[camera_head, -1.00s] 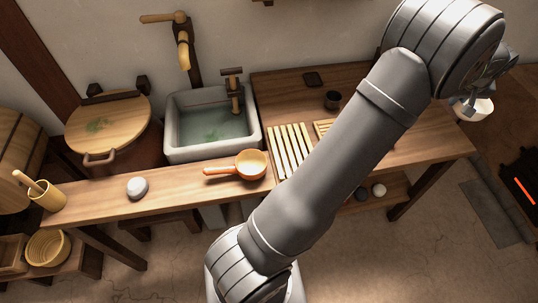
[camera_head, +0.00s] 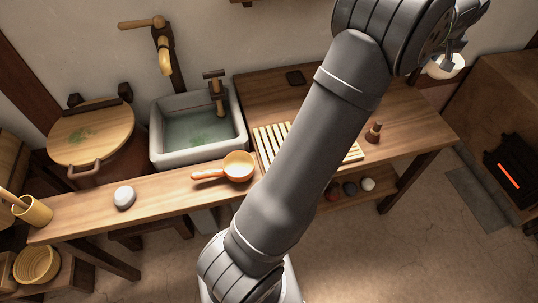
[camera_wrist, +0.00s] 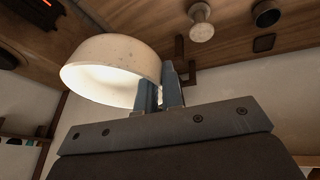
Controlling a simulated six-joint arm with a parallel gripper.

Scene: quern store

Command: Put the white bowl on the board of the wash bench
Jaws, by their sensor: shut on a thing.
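The white bowl (camera_head: 445,66) is held by its rim in my gripper (camera_head: 449,60) at the upper right of the head view, in the air near the far right end of the bench. In the wrist view the bowl (camera_wrist: 112,72) sits at left, with my gripper's fingers (camera_wrist: 163,88) shut on its wall. The wash bench (camera_head: 410,118) carries a slatted board (camera_head: 268,143), which my arm partly hides. The bowl is apart from the board, farther back and to the right.
A grey stone sink (camera_head: 160,150) with a tap stands left of the board. A small brown object (camera_head: 374,132) stands right of the board. A stove (camera_head: 505,165) with a glowing slot is at far right.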

